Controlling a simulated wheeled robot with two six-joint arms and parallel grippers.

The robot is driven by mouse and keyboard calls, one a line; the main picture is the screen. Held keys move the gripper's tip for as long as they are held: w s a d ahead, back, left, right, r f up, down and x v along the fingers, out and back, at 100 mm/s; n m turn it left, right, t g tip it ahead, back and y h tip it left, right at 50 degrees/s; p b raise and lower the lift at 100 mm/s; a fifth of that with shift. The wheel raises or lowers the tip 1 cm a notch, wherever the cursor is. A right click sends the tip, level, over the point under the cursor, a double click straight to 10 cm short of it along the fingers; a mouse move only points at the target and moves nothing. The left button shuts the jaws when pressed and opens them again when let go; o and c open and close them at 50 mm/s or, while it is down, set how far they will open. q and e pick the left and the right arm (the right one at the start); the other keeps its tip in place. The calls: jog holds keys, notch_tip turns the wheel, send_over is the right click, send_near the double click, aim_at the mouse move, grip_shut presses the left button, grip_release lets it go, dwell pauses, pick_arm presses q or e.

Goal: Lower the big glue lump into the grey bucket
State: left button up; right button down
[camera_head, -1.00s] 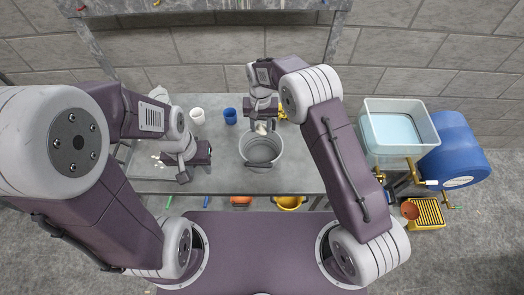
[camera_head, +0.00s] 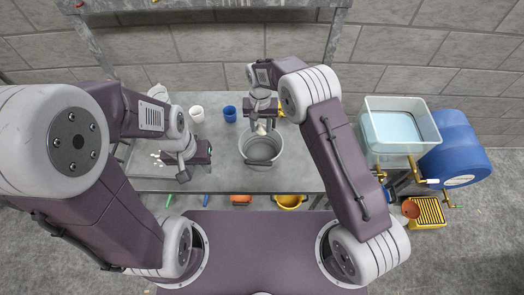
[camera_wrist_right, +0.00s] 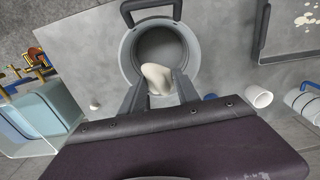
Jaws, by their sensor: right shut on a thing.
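The grey bucket (camera_head: 261,151) stands on the grey table, and its open mouth also shows in the right wrist view (camera_wrist_right: 128,60). My right gripper (camera_head: 262,124) is at the far rim of the bucket. In the right wrist view its fingers (camera_wrist_right: 158,92) are shut on the big glue lump (camera_wrist_right: 156,76), a cream-coloured piece that shows against the bucket's opening. Whether the lump is below the rim I cannot tell. My left gripper (camera_head: 186,172) is over the left part of the table, away from the bucket; its fingers are not clear.
A white cup (camera_head: 197,114) and a blue cup (camera_head: 229,113) stand left of the bucket. Small pale glue bits lie near my left gripper. A water-filled tub (camera_head: 392,128) and a blue barrel (camera_head: 456,150) stand at the right.

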jog(key=b, duration=0.9)
send_over(261, 156)
jog(key=shift+s+f, duration=0.1)
jog(key=shift+f, duration=7)
jog(key=shift+f+b, duration=2.1)
jog(key=shift+f, duration=0.7)
jog(key=c, duration=0.8)
grip_release()
jog(key=shift+r, duration=0.15)
notch_tip(261, 156, up, 9)
jog(key=b, duration=0.1)
